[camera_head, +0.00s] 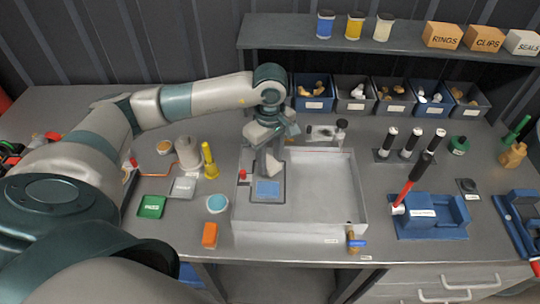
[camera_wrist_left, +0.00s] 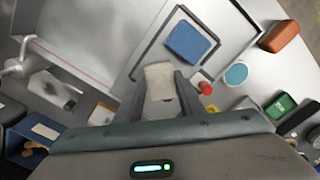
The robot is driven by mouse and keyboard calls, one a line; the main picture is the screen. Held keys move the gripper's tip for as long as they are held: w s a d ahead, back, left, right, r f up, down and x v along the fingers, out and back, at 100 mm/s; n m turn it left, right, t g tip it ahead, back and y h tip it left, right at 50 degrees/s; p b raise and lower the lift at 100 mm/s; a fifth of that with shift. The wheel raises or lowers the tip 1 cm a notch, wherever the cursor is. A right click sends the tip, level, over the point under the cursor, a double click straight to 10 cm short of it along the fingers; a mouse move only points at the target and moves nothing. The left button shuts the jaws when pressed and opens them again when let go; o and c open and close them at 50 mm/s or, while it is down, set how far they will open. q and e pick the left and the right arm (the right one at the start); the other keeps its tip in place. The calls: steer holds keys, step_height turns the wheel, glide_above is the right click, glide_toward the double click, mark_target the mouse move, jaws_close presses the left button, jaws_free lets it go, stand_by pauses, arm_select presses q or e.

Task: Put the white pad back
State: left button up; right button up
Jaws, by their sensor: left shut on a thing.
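The white pad (camera_head: 274,165) is held between the fingers of my left gripper (camera_head: 266,155). It also shows between the two dark fingers in the left wrist view (camera_wrist_left: 160,80). My left gripper points down over the left part of the grey metal tray (camera_head: 310,205), and the pad appears to be above the small dark-edged holder there. A blue pad (camera_head: 268,188) lies in the front of this holder and also shows in the wrist view (camera_wrist_left: 190,42). The gripper hides the back part of the holder. My right gripper is not in view.
A red knob (camera_head: 242,174) stands at the holder's left edge. A yellow object (camera_head: 208,160), a teal disc (camera_head: 217,203) and an orange block (camera_head: 210,235) sit left of the tray. Bins (camera_head: 313,93) line the back.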

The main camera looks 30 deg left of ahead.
arm_select(q)
steer(key=shift+f, duration=0.2)
steer(key=shift+f+b, duration=0.25)
steer(key=shift+b, duration=0.15)
steer(key=shift+f, duration=0.1)
steer(key=o, duration=1.1)
